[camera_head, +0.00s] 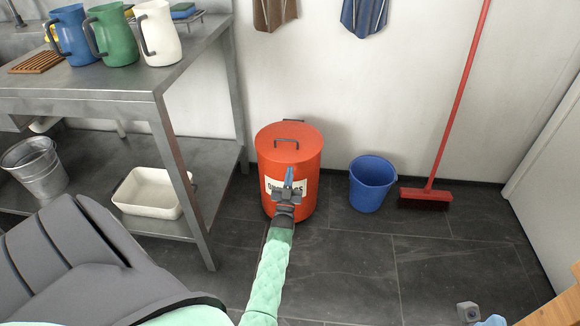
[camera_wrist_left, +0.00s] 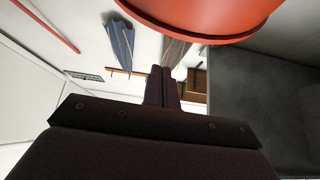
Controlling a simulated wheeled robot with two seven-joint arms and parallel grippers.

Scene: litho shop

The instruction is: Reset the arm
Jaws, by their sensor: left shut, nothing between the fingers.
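My left arm, in a pale green sleeve, reaches up from the bottom of the head view. Its gripper (camera_head: 288,177) is shut and empty, in front of the orange-red lidded bin (camera_head: 290,145) and covering part of its label. I cannot tell whether it touches the bin. In the left wrist view the fingers (camera_wrist_left: 162,86) are together with nothing between them, and the bin (camera_wrist_left: 205,14) shows at the top edge. My right gripper is not clearly seen.
A metal bench (camera_head: 110,84) with jugs stands at left, a white tray (camera_head: 150,190) and metal bucket (camera_head: 35,167) on its lower shelf. A blue bucket (camera_head: 371,184) and red broom (camera_head: 425,195) stand right of the bin. The dark floor (camera_head: 350,255) between is clear.

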